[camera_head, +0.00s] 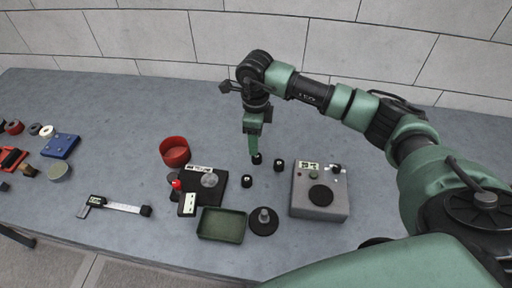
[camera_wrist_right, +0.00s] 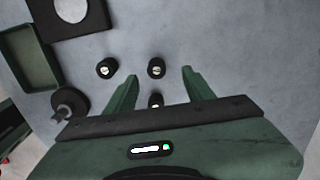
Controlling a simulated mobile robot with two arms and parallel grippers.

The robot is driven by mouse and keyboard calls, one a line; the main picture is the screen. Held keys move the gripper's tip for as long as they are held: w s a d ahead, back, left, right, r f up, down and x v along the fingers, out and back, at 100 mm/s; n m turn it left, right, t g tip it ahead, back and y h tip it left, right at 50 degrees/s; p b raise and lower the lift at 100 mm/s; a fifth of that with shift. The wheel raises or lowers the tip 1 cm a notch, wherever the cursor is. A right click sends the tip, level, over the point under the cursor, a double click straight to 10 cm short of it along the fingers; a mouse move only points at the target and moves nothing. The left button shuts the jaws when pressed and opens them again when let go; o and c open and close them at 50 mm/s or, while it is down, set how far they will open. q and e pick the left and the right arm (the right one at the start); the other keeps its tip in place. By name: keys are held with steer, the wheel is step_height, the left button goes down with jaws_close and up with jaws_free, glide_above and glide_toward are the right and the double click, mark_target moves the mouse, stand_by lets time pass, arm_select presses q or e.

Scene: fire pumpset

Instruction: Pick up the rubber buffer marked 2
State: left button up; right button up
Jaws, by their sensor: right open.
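Three small black rubber buffers with light marks on top stand on the table. In the head view, one (camera_head: 257,159) is at my right gripper's tip, one (camera_head: 278,165) is to its right and one (camera_head: 246,181) is nearer. My right gripper (camera_head: 254,151) points down, open and empty. In the right wrist view, its fingers (camera_wrist_right: 159,77) straddle the line of one buffer (camera_wrist_right: 156,68). Another (camera_wrist_right: 155,101) is partly hidden by the gripper body, and the third (camera_wrist_right: 107,67) lies left of the fingers. The numbers are too small to read. My left gripper is out of view.
A green tray (camera_head: 203,234), a black round base with a knob (camera_head: 263,222) and a grey box with a dial (camera_head: 303,205) stand nearer. Clear table lies behind the buffers.

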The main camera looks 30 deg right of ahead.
mark_target(257, 159)
steer(key=shift+s+f, duration=0.1)
steer(key=shift+f, duration=0.45)
steer(key=shift+s+f+p, duration=0.15)
steer(key=shift+f+p, duration=0.15)
steer(key=shift+f, duration=0.1)
steer(key=f, duration=0.1)
steer(key=f+p, duration=0.1)
steer(key=f, duration=0.2)
steer(key=shift+s+f+p, duration=0.25)
steer(key=shift+p, duration=0.1)
steer(key=shift+d+f, duration=0.1)
steer(key=shift+f, duration=0.15)
jaws_close()
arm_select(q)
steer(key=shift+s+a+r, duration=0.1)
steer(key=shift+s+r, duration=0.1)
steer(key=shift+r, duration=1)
